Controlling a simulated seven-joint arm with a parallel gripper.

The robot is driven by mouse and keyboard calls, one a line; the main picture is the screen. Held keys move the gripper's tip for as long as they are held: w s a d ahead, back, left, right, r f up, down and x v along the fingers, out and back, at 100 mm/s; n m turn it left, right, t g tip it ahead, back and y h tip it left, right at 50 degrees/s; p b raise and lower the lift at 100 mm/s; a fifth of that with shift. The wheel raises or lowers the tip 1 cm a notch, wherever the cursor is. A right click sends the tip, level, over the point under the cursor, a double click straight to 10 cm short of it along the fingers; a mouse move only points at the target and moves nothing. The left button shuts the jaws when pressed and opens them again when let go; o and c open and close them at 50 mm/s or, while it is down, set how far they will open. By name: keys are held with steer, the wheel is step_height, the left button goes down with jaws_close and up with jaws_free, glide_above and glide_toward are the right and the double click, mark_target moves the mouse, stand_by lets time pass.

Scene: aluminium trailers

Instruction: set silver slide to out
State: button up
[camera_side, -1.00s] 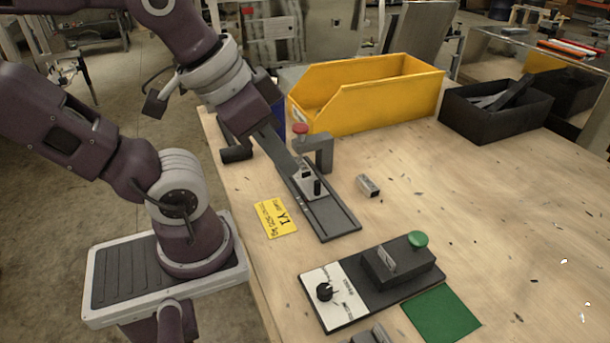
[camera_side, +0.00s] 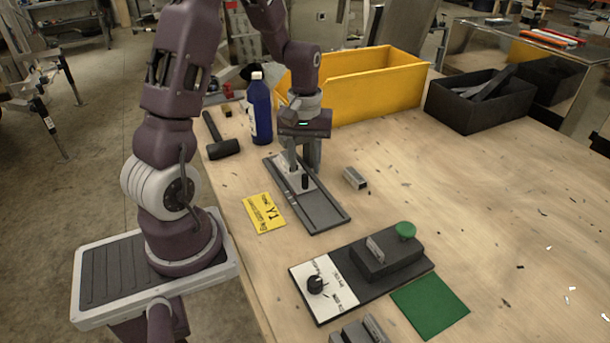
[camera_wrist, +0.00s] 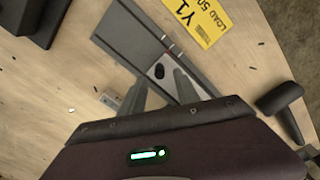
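The silver slide is a bright plate (camera_side: 296,176) with a black upright knob (camera_side: 305,181), in a dark grey channel rail (camera_side: 322,212). It sits in the rail's far half; the near half is empty. The wrist view also shows the plate (camera_wrist: 172,82) and its black knob (camera_wrist: 158,71). My gripper (camera_side: 296,164) points down over the far end of the rail, beyond the knob. In the wrist view my gripper (camera_wrist: 160,88) has two separate fingers with the plate visible between them. The knob lies just past the fingertips. Contact with the slide cannot be told.
A yellow Y1 card (camera_side: 264,213) lies left of the rail and a small metal block (camera_side: 355,178) right. A black switch box (camera_side: 372,264) is in front.

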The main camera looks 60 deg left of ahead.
mark_target(306, 175)
step_height(306, 175, down, 4)
steer(key=shift+f, duration=0.1)
jaws_close()
steer(key=shift+d, duration=0.1)
stand_by(1.4)
